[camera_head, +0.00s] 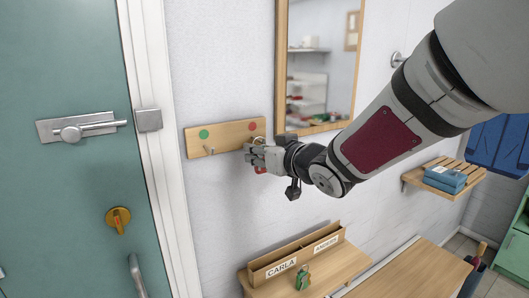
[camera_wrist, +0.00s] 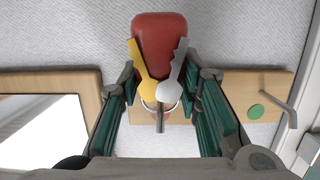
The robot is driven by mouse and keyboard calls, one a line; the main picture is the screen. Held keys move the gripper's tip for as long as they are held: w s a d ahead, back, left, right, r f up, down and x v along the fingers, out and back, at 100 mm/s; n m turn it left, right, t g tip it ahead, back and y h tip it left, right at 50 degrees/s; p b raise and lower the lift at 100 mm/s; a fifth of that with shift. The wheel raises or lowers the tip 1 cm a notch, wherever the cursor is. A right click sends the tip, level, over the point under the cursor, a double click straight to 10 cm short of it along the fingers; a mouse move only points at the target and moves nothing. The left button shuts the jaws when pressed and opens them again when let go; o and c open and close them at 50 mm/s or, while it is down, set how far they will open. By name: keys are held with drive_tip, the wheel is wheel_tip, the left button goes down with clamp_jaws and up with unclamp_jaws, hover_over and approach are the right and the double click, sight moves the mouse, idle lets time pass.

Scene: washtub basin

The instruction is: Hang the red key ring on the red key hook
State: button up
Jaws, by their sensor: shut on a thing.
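The red key ring has a red fob (camera_wrist: 161,45), a yellow key (camera_wrist: 142,72) and a silver key (camera_wrist: 174,75). In the head view a bit of its red (camera_head: 261,170) shows just below my gripper (camera_head: 256,156). My gripper is shut on the key ring at the right part of the wooden key board (camera_head: 227,138). The red dot (camera_head: 252,126) shows above my gripper, which hides the hook below it. In the wrist view a grey peg (camera_wrist: 160,122), apparently the red hook, lies at the ring between the fingers. I cannot tell whether it passes through the ring.
A bare hook (camera_head: 209,151) stands under the green dot (camera_head: 203,134). A framed mirror (camera_head: 281,70) hangs right of the board, close to my arm. A teal door (camera_head: 60,80) is at left.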

drive_tip(key=o, duration=1.2)
drive_tip(key=v, duration=1.2)
drive_tip(key=s+d+f+m+g+h, duration=0.1)
drive_tip(key=s+d+m+h, duration=0.25)
drive_tip(key=d, duration=0.45)
drive_tip(key=s+d+f+m+h, duration=0.1)
drive_tip(key=s+d+m+h, duration=0.15)
drive_tip(key=d+h, duration=0.35)
drive_tip(key=s+f+g, duration=0.1)
drive_tip(key=s+g, duration=0.1)
drive_tip(key=s, duration=0.4)
drive_tip(key=s+d+f+g, duration=0.1)
drive_tip(key=s+f+g, duration=0.1)
drive_tip(key=s, duration=0.3)
drive_tip(key=s+d+f+g, duration=0.1)
drive_tip(key=s+f+g, duration=0.1)
drive_tip(key=s, duration=0.4)
drive_tip(key=shift+s+m+g+y, duration=0.3)
drive_tip(key=shift+y, duration=0.05)
